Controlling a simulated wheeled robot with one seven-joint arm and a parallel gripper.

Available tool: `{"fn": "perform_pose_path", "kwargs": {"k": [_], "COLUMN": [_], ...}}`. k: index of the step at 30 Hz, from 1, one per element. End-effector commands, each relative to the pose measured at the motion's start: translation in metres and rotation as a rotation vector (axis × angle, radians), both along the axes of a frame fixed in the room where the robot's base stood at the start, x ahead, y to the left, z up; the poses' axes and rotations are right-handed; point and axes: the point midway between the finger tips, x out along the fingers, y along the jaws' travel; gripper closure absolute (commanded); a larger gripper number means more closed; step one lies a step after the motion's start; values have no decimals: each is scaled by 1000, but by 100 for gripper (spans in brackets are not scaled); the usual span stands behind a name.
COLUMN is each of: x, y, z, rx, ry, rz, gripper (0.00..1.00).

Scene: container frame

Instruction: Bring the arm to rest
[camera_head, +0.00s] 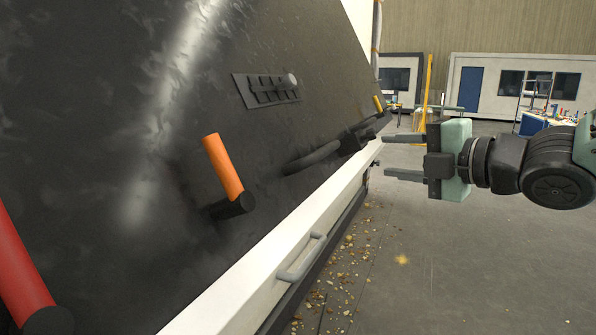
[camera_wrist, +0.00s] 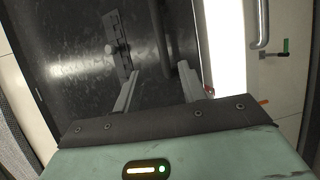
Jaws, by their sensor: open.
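My gripper (camera_head: 403,157) is at the right of the head view, with its two fingers pointing left toward the dark slanted panel (camera_head: 130,130). The fingers are apart and nothing is between them. In the wrist view the gripper (camera_wrist: 160,88) also shows two separate fingers in front of the dark panel (camera_wrist: 75,60). I cannot tell how near the fingertips are to the panel's edge. My arm comes in from the right edge of the head view, roughly level.
The panel carries an orange handle (camera_head: 223,166), a red handle (camera_head: 20,265) and a slotted plate (camera_head: 267,88). A white ledge (camera_head: 250,270) with a grey handle (camera_head: 302,258) runs along its lower edge. Open grey floor (camera_head: 470,270) lies below my arm, with debris near the ledge.

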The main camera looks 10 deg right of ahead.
Motion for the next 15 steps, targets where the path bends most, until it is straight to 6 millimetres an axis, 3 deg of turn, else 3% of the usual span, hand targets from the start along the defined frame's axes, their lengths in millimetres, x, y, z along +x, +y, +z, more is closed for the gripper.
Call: {"fn": "perform_pose_path", "kwargs": {"k": [4,8,11,15], "x": [3,0,-22,-81], "y": [11,37,62,95], "z": [-24,-83,-141,-215], "rx": [48,173,280,383], "ry": [110,395,676,1053], "rz": [-46,-184,-345,-616], "gripper": [59,59,59,59]}}
